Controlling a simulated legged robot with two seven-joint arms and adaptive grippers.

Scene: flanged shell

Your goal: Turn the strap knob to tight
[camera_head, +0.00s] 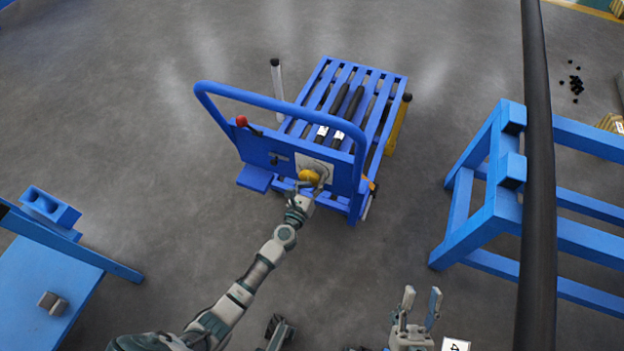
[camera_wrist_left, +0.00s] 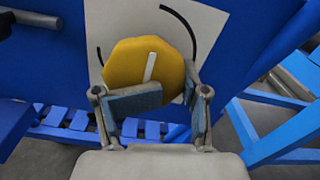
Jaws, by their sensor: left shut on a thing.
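The strap knob (camera_head: 309,176) is yellow and sits on a pale plate on the blue cart's upright panel. In the left wrist view the knob (camera_wrist_left: 146,72) is many-sided, with a white pointer line that leans slightly right of upright. Black arcs are marked on the white plate (camera_wrist_left: 208,28) around it. My left gripper (camera_head: 305,186) is at the knob, its fingers (camera_wrist_left: 160,105) shut on its lower part. The fingers hide the knob's lower edge. My right gripper (camera_head: 421,298) is open and empty at the bottom of the head view, away from the cart.
The blue cart (camera_head: 270,103) has a looped handle, a red-knobbed lever (camera_head: 242,121) and dark straps (camera_head: 347,103) over its slatted deck. A blue frame (camera_head: 480,220) stands right, behind a dark vertical pole (camera_head: 537,180). A blue bench (camera_head: 40,275) is at left. Grey floor lies between.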

